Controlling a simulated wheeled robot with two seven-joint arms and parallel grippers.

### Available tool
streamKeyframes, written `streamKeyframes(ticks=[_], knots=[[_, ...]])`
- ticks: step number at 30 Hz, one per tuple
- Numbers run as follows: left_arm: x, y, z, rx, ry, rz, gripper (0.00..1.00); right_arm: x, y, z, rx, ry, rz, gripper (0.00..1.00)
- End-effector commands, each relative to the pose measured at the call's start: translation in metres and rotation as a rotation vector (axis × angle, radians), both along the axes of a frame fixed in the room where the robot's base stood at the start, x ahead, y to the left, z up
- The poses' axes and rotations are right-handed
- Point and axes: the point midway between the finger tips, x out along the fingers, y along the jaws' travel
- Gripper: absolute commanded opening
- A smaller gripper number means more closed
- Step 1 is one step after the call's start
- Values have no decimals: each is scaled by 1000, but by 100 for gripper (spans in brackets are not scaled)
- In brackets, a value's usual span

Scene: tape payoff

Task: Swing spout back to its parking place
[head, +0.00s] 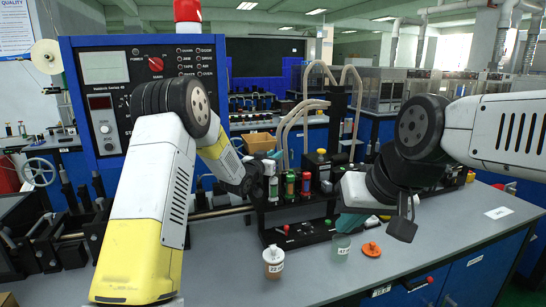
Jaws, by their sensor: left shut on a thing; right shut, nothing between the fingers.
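Beige spout tubes (292,121) curve out leftward from a black column (337,118) on the dosing stand and drop toward the small bottles. My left gripper (259,181) is beside the left end of the stand, by the downturned tubes. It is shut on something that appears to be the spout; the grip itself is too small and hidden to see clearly. My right gripper (404,221) is shut and empty, above the right front of the stand and apart from the spout. The parking place cannot be told from this view.
A labelled cup (273,263), a greenish cup (341,248) and an orange lid (371,250) stand on the grey bench (221,262) in front. Small coloured bottles (290,186) line the stand. A blue control cabinet (107,84) stands at left.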

Motion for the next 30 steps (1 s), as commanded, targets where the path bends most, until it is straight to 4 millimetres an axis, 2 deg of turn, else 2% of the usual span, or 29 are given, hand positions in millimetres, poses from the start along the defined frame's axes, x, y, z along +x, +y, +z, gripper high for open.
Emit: streamKeyframes(ticks=[17, 30], knots=[[0, 1, 0, 0, 0, -4, 0, 0, 0, 0, 0, 0, 0, 0], [-5, 9, 1, -3, -3, -226, 0, 0, 0, 0, 0, 0, 0, 0]])
